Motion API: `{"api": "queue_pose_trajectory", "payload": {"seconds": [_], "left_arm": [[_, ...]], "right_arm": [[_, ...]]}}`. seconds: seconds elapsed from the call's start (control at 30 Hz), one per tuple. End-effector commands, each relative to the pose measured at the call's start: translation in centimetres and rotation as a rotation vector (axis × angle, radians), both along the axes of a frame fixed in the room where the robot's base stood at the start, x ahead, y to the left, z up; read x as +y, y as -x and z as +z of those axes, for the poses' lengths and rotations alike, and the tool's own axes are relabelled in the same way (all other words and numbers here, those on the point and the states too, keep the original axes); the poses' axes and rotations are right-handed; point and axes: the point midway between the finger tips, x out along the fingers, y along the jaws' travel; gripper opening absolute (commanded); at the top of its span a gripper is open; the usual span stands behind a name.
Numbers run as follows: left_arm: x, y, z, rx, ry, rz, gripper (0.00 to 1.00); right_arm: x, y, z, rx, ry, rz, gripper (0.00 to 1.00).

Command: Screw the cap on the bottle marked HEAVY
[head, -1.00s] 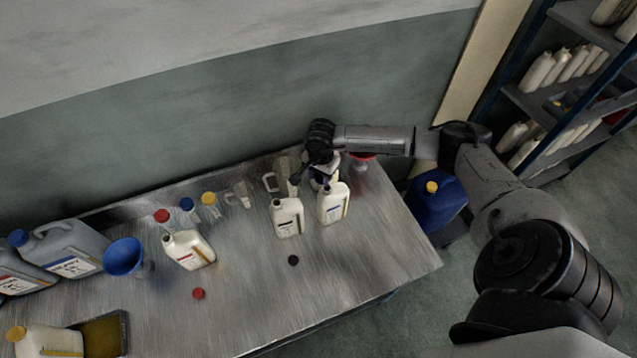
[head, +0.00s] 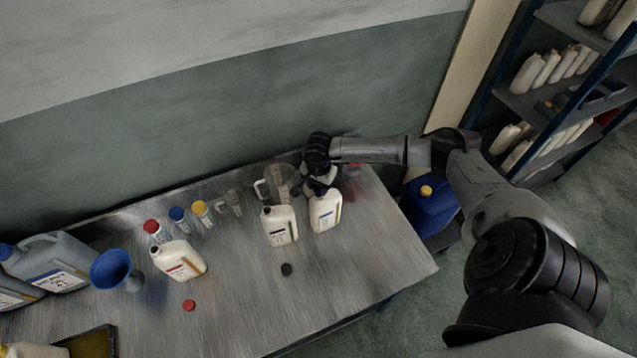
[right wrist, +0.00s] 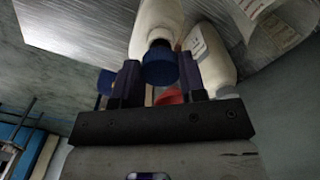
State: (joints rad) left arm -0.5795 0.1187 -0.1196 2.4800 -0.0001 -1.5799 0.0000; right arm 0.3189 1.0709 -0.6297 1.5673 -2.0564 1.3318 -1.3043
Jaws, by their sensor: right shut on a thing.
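Three white bottles stand upright on the metal table: one with a red-striped label (head: 179,261), one with a dark-striped label (head: 280,227) and one with a blue-striped label (head: 325,212). The label words are too small to read. My right gripper (head: 319,184) is at the top of the blue-striped bottle, partly hiding its neck. In the right wrist view it is shut on a blue cap (right wrist: 160,66), lined up with a white bottle's neck (right wrist: 157,35). I cannot tell if the cap is seated. A black cap (head: 286,269) and a red cap (head: 189,305) lie on the table. My left gripper is not in view.
A clear jug (head: 278,182) stands close behind the bottles. Small capped containers (head: 178,215), a blue funnel (head: 112,268) and grey canisters (head: 50,262) are on the left. A blue canister (head: 430,206) stands off the table's right end. The front right tabletop is clear.

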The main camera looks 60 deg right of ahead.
Motion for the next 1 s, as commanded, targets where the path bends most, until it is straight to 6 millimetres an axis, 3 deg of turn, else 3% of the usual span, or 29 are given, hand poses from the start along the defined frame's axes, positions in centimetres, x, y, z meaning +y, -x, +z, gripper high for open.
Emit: {"api": "queue_pose_trajectory", "payload": {"seconds": [0.2, 1.0], "left_arm": [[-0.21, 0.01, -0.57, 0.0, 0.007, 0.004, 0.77], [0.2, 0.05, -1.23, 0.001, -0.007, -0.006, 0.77]], "right_arm": [[0.02, 0.0, -1.07, 0.0, 0.0, 0.0, 0.17], [0.03, -0.02, -1.4, -0.001, 0.0, 0.001, 0.17]]}}
